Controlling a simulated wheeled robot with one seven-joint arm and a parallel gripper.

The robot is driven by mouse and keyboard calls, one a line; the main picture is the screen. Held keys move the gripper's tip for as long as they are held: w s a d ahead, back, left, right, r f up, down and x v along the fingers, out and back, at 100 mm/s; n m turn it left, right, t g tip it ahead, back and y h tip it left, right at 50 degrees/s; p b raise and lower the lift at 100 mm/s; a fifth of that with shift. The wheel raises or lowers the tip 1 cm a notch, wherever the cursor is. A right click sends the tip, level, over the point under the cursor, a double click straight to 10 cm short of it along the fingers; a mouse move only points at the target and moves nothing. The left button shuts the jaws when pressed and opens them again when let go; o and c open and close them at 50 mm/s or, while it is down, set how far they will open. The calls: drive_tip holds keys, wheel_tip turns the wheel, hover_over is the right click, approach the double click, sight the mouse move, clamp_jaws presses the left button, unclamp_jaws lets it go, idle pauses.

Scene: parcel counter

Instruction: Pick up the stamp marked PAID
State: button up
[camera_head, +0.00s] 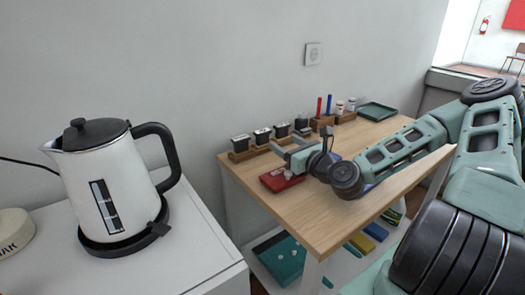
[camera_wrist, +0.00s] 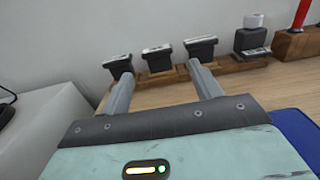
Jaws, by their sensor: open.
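Three black stamps with pale top labels stand in a row on a wooden rack (camera_head: 240,156): a left stamp (camera_head: 240,142), a middle stamp (camera_head: 262,135) and a right stamp (camera_head: 282,130). The wrist view shows the left stamp (camera_wrist: 118,64), middle stamp (camera_wrist: 158,58) and right stamp (camera_wrist: 201,47). The label words are too small to read, so I cannot tell which says PAID. My gripper (camera_head: 286,146) is open and empty in front of the rack. In the wrist view my gripper (camera_wrist: 160,70) has its fingers spread, with the middle stamp beyond the gap.
A dark block (camera_wrist: 250,40) stands right of the stamps, beside a wooden holder (camera_head: 322,122) with red and blue sticks. A green tray (camera_head: 377,111) is farther right. A kettle (camera_head: 112,190) stands on the left counter.

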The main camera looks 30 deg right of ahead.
sight(265, 134)
drive_tip(key=shift+w+a+f+b, duration=0.15)
drive_tip(key=shift+w+b, duration=0.2)
drive_tip(key=shift+b, duration=0.7)
drive_tip(key=shift+w+a+f+b, duration=0.1)
drive_tip(key=shift+w+b, duration=0.2)
drive_tip(key=shift+b, duration=0.75)
drive_tip(key=shift+w+r, duration=0.15)
drive_tip(key=shift+w, duration=0.45)
drive_tip(key=shift+w+r, duration=0.15)
drive_tip(key=shift+w, duration=0.45)
drive_tip(key=shift+w+a+f+b, duration=0.1)
drive_tip(key=shift+w+a+b, duration=0.1)
drive_tip(key=shift+w, duration=1.15)
drive_tip(key=shift+w+a+f+b, duration=0.1)
drive_tip(key=shift+w+b, duration=0.05)
drive_tip(key=shift+w, duration=1.15)
drive_tip(key=c, duration=0.8)
drive_tip(key=shift+o, duration=0.2)
